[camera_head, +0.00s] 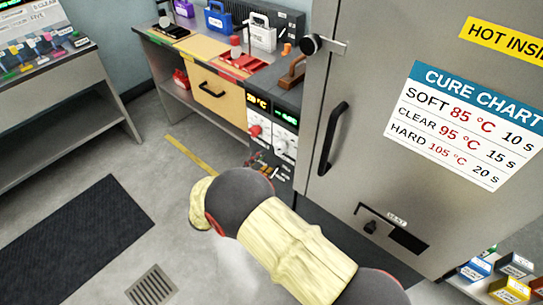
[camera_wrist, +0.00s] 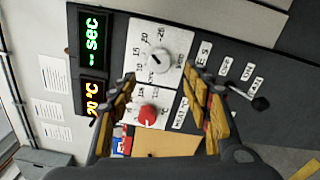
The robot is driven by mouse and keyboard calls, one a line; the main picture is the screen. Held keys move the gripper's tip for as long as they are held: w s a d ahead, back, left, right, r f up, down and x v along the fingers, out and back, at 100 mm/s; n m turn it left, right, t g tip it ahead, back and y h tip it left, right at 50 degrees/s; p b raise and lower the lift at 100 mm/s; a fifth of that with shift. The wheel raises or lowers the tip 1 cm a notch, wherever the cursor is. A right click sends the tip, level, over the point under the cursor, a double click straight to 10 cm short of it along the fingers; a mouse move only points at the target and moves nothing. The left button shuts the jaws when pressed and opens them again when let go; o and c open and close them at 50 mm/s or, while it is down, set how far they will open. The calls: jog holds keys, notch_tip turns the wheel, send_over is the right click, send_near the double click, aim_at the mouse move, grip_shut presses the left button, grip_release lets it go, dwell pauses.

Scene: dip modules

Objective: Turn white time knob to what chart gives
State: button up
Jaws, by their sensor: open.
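The white time knob (camera_wrist: 158,61) sits on a white dial plate with numbers around it, in the wrist view; its exact setting is too small to read. The green display (camera_wrist: 91,42) beside it shows dashes and "sec". The knob also shows small in the head view (camera_head: 283,141). My gripper (camera_wrist: 161,76) is open and empty, its yellow-padded fingers either side of the panel area below the knob, apart from it. The cure chart (camera_head: 465,125) on the grey cabinet reads soft 85 °C 10 s, clear 95 °C 15 s, hard 105 °C 20 s.
A red knob (camera_wrist: 148,115) with a yellow temperature display (camera_wrist: 92,97) sits close to the white knob. A black lever (camera_wrist: 259,102) is at the right of the panel. A sign (camera_head: 48,6) at the upper left, partly cut off, includes "CLEAR". The cabinet door handle (camera_head: 333,138) stands near my arm.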

jog(key=shift+v, duration=1.7)
